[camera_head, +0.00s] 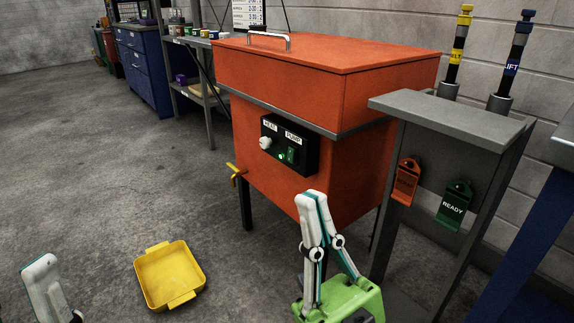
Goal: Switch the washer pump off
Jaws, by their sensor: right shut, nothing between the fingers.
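The orange parts washer (290,90) stands on legs in the middle. A black control box (306,156) on its front carries a white knob (265,143) under a HEAT label and a green switch (290,154) under a PUMP label. The switch looks lit green; its exact tilt is too small to tell. My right gripper (314,204) is shut and empty, fingers pointing up, below the control box in the picture and apart from the switch. My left gripper (45,283) shows only in part at the lower left corner, far from the washer.
A yellow tray (170,276) lies on the floor left of my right gripper. A yellow-handled valve (236,171) sticks out at the washer's left. A grey stand (455,118) with BELT and LIFT levers and hanging tags is close on the right.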

